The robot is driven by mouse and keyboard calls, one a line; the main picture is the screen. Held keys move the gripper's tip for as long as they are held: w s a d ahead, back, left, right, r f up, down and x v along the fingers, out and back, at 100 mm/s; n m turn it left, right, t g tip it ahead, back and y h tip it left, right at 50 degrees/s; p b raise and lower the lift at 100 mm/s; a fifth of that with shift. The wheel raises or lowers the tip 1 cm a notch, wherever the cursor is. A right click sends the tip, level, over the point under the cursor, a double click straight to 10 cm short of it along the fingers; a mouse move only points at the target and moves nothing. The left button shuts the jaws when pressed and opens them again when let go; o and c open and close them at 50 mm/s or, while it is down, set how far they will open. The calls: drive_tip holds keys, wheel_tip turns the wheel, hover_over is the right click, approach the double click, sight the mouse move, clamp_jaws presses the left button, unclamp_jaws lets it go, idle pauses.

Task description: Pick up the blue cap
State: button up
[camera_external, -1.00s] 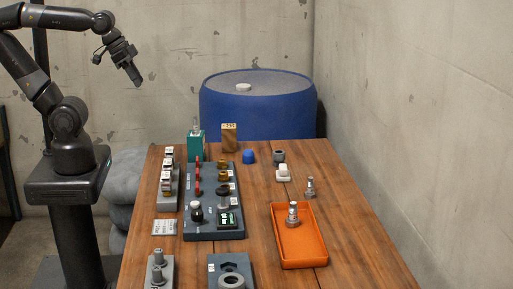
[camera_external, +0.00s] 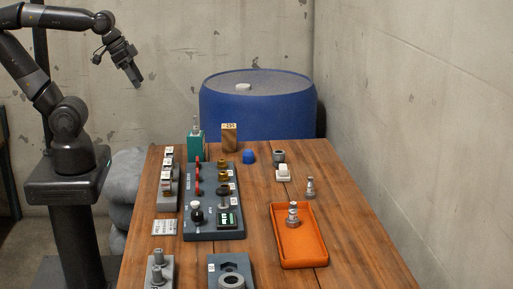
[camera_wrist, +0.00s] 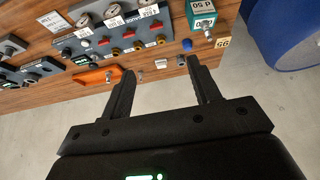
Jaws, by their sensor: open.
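The blue cap (camera_external: 249,156) stands on the far part of the wooden table, between a wooden block and a grey ring-shaped fitting. It also shows small in the wrist view (camera_wrist: 187,45), near the table edge beyond my fingertips. My gripper (camera_external: 138,84) is raised at the upper left in the external view, well away from the cap. In the wrist view my gripper (camera_wrist: 160,72) has its two dark fingers spread apart with nothing between them.
An orange tray (camera_external: 318,260) lies nearer. A blue drum (camera_external: 258,110) stands behind the table.

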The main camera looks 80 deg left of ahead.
drive_tip(key=shift+o, duration=0.4)
drive_tip(key=m+g, duration=0.5)
drive_tip(key=g, duration=0.1)
hover_over(248, 150)
wheel_tip(248, 150, down, 20)
drive_tip(key=r, duration=0.1)
drive_tip(key=f, duration=0.5)
drive_tip(key=shift+w+a+f, duration=0.1)
drive_tip(key=shift+w+a, duration=0.1)
drive_tip(key=shift+s+d+f, duration=0.1)
drive_tip(key=shift+f, duration=1.4)
drive_tip(key=shift+s+d+f, duration=0.1)
drive_tip(key=shift+f, duration=1.35)
drive_tip(key=shift+c, duration=0.3)
